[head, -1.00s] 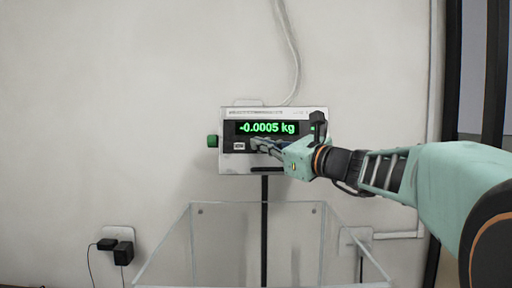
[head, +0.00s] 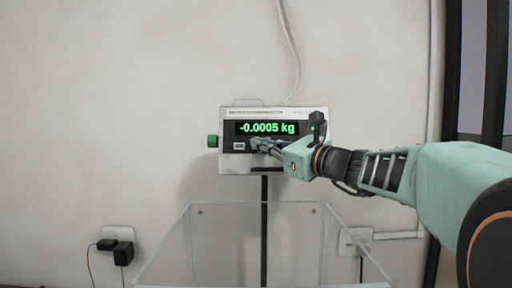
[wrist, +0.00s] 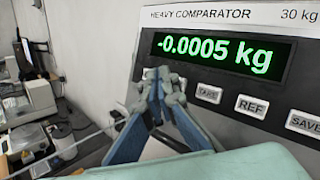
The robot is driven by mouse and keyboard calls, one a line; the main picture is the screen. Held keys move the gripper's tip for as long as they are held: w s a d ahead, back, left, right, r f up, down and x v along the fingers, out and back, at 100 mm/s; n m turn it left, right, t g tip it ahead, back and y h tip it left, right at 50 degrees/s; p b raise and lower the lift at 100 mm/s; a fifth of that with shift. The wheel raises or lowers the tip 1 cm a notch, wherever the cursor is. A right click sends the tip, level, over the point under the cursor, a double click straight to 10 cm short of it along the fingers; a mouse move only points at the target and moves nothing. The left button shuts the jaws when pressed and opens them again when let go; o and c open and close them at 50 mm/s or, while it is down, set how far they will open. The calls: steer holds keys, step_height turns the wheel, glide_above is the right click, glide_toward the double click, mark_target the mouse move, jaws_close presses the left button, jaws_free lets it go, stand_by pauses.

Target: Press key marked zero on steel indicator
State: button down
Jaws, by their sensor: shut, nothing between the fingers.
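The steel indicator (head: 225,165) is mounted on the wall side on a dark post. Its green display (head: 266,128) reads -0.0005 kg, also in the wrist view (wrist: 214,53). My gripper (head: 256,143) is shut and empty, with its fingertips at the key row below the display. In the wrist view the fingertips (wrist: 160,82) overlap the left part of the panel. A key (head: 239,146) shows just left of them; its label is too small to read. To their right are a key with an unclear label (wrist: 209,93), REF (wrist: 251,106) and SAVE (wrist: 304,123). Contact cannot be told.
A green knob (head: 212,141) sticks out at the indicator's left side. A clear open-topped box (head: 180,243) stands below. A cable (head: 290,45) runs up the wall. A socket with black plugs (head: 122,252) is at lower left. The wall left of the indicator is clear.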

steer(key=shift+w+f, duration=0.1)
steer(key=shift+w, duration=0.2)
steer(key=shift+w+f, duration=0.1)
steer(key=shift+w, duration=0.3)
stand_by(0.6)
steer(key=shift+s, duration=0.8)
steer(key=shift+s+r, duration=0.1)
steer(key=shift+r, duration=0.1)
steer(key=shift+s+r+b, duration=0.2)
steer(key=shift+s+r, duration=0.05)
steer(key=shift+s, duration=0.5)
steer(key=shift+s+r+b, duration=0.15)
steer(key=shift+s+r, duration=0.05)
steer(key=shift+s, duration=0.6)
steer(key=shift+s+r+b, duration=0.2)
steer(key=shift+s+r, duration=0.05)
steer(key=shift+s, duration=0.5)
